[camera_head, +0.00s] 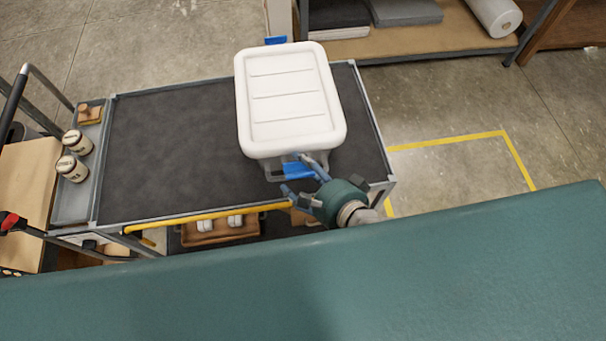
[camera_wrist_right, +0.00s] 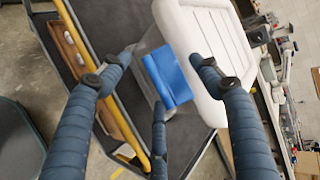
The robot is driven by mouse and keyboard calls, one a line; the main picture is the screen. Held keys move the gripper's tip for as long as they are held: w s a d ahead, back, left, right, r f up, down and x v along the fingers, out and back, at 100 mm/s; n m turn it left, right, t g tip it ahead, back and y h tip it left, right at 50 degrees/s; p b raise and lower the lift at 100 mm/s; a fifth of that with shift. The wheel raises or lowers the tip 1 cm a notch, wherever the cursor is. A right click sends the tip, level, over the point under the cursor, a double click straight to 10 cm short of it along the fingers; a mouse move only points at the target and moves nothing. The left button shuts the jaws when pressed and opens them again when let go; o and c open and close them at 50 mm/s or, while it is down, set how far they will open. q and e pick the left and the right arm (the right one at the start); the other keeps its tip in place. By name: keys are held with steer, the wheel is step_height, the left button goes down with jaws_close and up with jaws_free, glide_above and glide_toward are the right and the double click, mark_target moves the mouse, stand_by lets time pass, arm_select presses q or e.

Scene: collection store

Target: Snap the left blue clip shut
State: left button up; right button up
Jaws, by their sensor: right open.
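A clear box with a white lid (camera_head: 290,95) stands on a cart; the lid also shows in the right wrist view (camera_wrist_right: 208,50). One blue clip (camera_head: 292,170) is at the box's near end and shows as a flap just outside the lid edge in the wrist view (camera_wrist_right: 168,78). Another blue clip (camera_head: 275,40) sticks out at the far end. I cannot tell for certain whether either is latched. My right gripper (camera_head: 305,172) is open, its fingers spread around the near clip; they also show in the wrist view (camera_wrist_right: 161,60). My left gripper is not in view.
The cart's dark top (camera_head: 165,150) is clear left of the box. Two jars (camera_head: 73,155) stand in a side tray. A yellow rail (camera_head: 205,217) runs along the cart's near edge. A wooden tray (camera_head: 222,232) sits below. A shelf (camera_head: 435,35) stands behind.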

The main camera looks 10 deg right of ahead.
steer(key=v, duration=1.2)
